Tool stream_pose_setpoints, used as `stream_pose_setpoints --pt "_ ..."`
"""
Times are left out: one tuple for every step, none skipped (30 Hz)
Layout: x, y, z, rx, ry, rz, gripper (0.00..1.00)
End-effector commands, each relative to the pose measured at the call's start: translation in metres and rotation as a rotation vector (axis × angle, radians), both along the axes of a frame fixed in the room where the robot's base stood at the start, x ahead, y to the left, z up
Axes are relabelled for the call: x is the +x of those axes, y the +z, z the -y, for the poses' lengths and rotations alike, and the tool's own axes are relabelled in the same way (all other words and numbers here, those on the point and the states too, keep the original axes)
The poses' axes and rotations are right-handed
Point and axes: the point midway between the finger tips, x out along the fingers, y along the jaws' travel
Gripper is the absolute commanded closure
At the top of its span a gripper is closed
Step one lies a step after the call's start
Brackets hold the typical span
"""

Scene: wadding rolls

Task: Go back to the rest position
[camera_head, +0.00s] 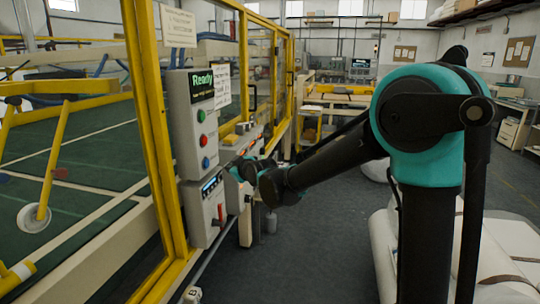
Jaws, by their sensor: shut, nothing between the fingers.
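My arm reaches from the right toward the machine on the left. My gripper (236,171) is small in the picture, at the arm's far end. It is shut and empty, beside the right edge of the lower grey control box (204,211). I cannot tell whether it touches anything there. The arm's dark forearm and teal joint hide part of what lies behind them.
A grey control panel (194,122) with a green "Ready" display and green, red and blue buttons hangs on the yellow machine frame (152,125). White wadding rolls (510,235) lie at right. The dark floor (310,255) between is clear.

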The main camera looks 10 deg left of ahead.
Motion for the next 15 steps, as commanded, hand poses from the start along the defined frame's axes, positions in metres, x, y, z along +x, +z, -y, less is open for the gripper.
stream_pose_setpoints --pt "0.001 -0.002 0.01 -0.003 -0.013 -0.011 1.0" --pt "0.002 -0.005 0.018 -0.007 -0.023 -0.023 1.0" --pt "0.003 -0.009 0.033 -0.012 -0.043 -0.043 1.0" --pt "0.003 -0.013 0.047 -0.017 -0.062 -0.064 1.0" --pt "0.003 -0.017 0.063 -0.021 -0.083 -0.087 1.0" --pt "0.003 -0.025 0.086 -0.028 -0.116 -0.122 1.0" --pt "0.001 -0.031 0.106 -0.032 -0.143 -0.151 1.0" --pt "-0.001 -0.038 0.126 -0.038 -0.172 -0.182 1.0" --pt "-0.005 -0.047 0.152 -0.042 -0.211 -0.224 1.0" --pt "-0.01 -0.054 0.172 -0.046 -0.242 -0.256 1.0" --pt "-0.015 -0.061 0.191 -0.05 -0.273 -0.288 1.0" --pt "-0.022 -0.07 0.216 -0.051 -0.314 -0.33 1.0" --pt "-0.029 -0.077 0.235 -0.053 -0.346 -0.362 1.0" --pt "-0.036 -0.085 0.253 -0.054 -0.376 -0.394 1.0" --pt "-0.047 -0.094 0.277 -0.054 -0.42 -0.437 1.0"
